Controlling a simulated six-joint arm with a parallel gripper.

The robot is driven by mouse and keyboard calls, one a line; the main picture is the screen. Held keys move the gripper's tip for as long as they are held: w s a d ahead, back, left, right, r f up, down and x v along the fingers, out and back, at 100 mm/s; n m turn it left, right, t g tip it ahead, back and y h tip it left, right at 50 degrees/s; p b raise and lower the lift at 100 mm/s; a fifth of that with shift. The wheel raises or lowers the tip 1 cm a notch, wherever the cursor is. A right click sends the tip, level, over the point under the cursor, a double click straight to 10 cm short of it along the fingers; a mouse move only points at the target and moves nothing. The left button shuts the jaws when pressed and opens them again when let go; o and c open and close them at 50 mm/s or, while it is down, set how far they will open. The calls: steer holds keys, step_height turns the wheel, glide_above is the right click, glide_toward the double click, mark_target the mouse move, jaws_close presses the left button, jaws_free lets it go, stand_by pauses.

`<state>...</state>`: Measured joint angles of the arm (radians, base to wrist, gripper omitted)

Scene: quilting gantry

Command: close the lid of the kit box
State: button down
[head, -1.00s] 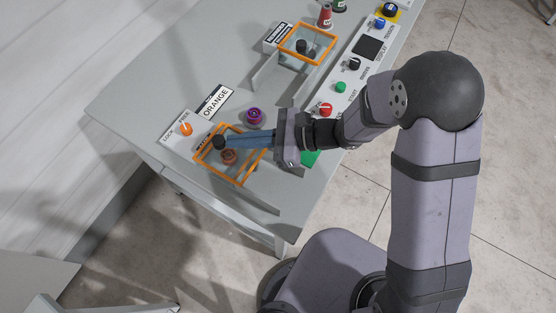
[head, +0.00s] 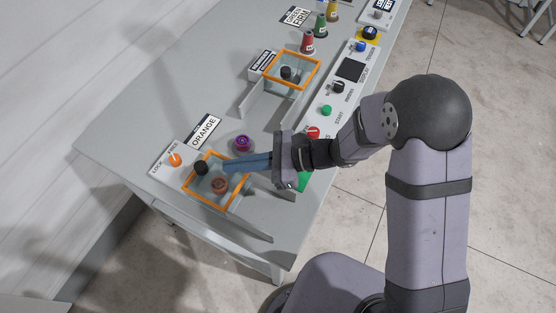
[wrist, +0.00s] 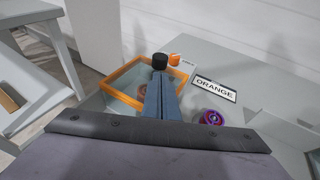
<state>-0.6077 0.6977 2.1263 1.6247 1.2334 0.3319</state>
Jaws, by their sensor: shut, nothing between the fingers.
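An orange-rimmed clear box (head: 238,195) sits at the near end of the grey table. A brown-orange spool (head: 219,184) shows inside its outline. A black knob (head: 201,168) stands at its upper left; I cannot tell for sure how the clear lid lies. My gripper (head: 228,164) is shut and empty, its blue-grey fingers reaching over the box from the right, apart from the knob in the head view. In the wrist view, the fingertips (wrist: 160,82) point toward the black knob (wrist: 160,61), above the orange rim (wrist: 121,97). The fingers hide part of the box.
An orange lock/free knob (head: 174,160) and an ORANGE sign (head: 204,132) are beyond the box. A purple spool (head: 243,143) stands near the fingers. A second orange-rimmed box (head: 314,76) and a button panel (head: 340,88) are farther along. Thin grey dividers (head: 259,100) rise from the table.

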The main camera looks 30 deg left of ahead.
steer(key=b+v, duration=0.1)
steer(key=v, duration=0.9)
steer(key=shift+d+b, duration=0.25)
steer(key=shift+b, duration=0.1)
steer(key=d+r+n+t+h+p, duration=0.1)
steer(key=d+n+t+h+p, duration=0.5)
steer(key=d, duration=2.6)
steer(key=n+h, duration=0.6)
steer(key=h, duration=0.1)
steer(key=shift+n, duration=0.4)
steer(key=c, duration=2.5)
jaws_free()
steer(key=shift+s+d, duration=0.1)
